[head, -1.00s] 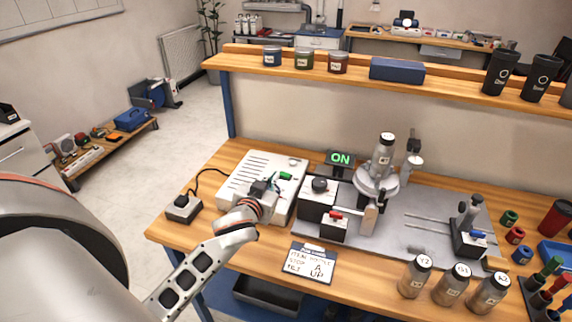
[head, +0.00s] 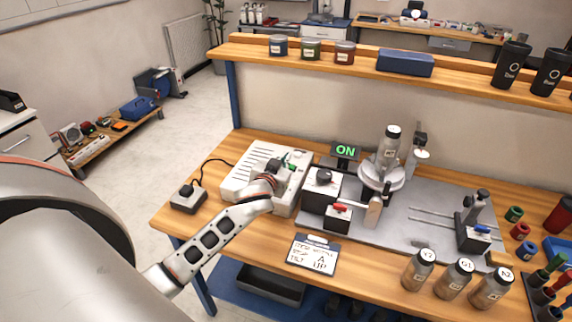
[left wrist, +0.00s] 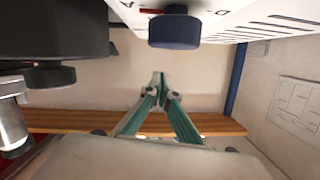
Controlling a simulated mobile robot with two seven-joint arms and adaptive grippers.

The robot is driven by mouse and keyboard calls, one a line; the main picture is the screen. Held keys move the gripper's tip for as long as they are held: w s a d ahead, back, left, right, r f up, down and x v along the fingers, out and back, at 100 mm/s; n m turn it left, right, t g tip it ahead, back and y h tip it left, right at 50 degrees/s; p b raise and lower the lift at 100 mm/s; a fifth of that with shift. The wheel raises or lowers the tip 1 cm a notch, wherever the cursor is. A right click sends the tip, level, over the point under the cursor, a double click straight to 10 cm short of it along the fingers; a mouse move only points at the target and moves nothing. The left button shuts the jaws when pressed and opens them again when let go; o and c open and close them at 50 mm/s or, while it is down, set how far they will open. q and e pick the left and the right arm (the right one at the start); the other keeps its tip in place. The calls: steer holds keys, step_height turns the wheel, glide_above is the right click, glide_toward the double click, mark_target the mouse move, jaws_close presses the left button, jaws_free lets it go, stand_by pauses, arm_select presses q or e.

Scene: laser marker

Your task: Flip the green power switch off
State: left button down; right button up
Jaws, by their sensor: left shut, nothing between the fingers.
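The white power box (head: 246,178) stands on the left part of the workbench. The green switch (head: 292,167) on its top right shows only in part in the head view, behind my left gripper. My left gripper (head: 283,162) is over the right part of the box, shut and empty; I cannot tell whether it touches the switch. In the left wrist view its teal fingers (left wrist: 160,80) meet at their tips. The white box (left wrist: 228,12) shows at the top of that view, with a dark blue knob (left wrist: 174,31). A small display (head: 345,151) reads ON in green. My right gripper is not in view.
Right of the box stand a black-topped unit (head: 319,186) with a knob, a red switch (head: 340,207) and a round stage (head: 381,175) bearing a bottle. A clipboard (head: 314,255) lies in front. A small dark-topped box (head: 188,197) with a cable is at left.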

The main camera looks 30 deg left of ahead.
mark_target(290, 166)
arm_select(q)
steer(key=x, duration=0.3)
steer(key=shift+f, duration=0.2)
steer(key=shift+s+a+f, duration=0.15)
steer(key=shift+s+f, duration=0.05)
steer(key=shift+f, duration=0.6)
steer(key=shift+a+f, duration=0.1)
steer(key=shift+f, duration=0.9)
